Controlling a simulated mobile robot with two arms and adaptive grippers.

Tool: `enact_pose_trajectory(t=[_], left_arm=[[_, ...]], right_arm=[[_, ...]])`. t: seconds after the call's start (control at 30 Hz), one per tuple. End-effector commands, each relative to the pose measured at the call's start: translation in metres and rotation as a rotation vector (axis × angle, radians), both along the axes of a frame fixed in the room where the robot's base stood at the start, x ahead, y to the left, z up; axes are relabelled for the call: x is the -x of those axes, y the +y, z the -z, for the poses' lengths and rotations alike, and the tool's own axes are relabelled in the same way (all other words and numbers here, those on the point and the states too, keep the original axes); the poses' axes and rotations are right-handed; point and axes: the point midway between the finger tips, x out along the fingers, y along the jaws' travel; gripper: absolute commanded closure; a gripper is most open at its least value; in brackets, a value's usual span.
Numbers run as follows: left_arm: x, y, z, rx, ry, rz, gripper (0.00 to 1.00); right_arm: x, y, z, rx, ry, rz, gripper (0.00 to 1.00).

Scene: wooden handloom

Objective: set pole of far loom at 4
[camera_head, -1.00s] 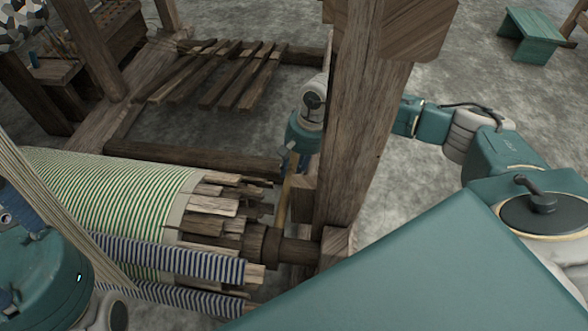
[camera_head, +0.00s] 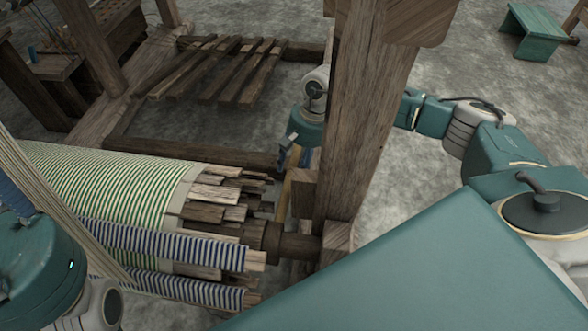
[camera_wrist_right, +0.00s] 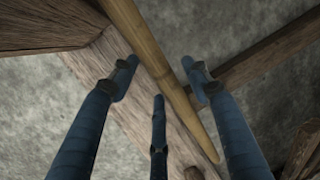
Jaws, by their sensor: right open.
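The pole (camera_head: 283,196) is a thin yellow-brown stick at the right end of the loom's cloth roller, beside the thick upright post. In the right wrist view the pole (camera_wrist_right: 150,50) runs diagonally from the top edge down to the right, passing between my finger tips. My right gripper (camera_head: 290,152) is open just behind the post, near the pole's upper end. Its three dark blue fingers show in the right wrist view (camera_wrist_right: 160,80), spread around the pole's line; contact cannot be told. My left arm is at the lower left; its gripper is out of view.
The loom's cloth roller (camera_head: 110,195), with green-striped cloth and wooden slats, lies at left. The thick post (camera_head: 362,130) stands between my right forearm and hand. Several slats (camera_head: 215,70) span the frame behind. A green bench (camera_head: 535,32) stands far right on open floor.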

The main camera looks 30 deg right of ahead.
Motion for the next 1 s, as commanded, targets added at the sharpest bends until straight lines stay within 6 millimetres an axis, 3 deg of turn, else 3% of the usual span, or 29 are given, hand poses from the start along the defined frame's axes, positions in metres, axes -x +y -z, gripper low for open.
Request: enact_pose_trajectory(t=[0.3,0.5,1.0], left_arm=[[0.0,0.0,0.0,0.0,0.0,0.0,0.6],[0.0,0.0,0.0,0.0,-0.001,0.0,0.6],[0.0,0.0,0.0,0.0,-0.001,0.0,0.6]], right_arm=[[-0.001,-0.017,-0.065,0.0,-0.005,0.001,0.52],[-0.001,-0.024,-0.095,-0.001,-0.003,0.002,0.52],[0.0,-0.027,-0.105,-0.002,-0.001,0.001,0.52]])
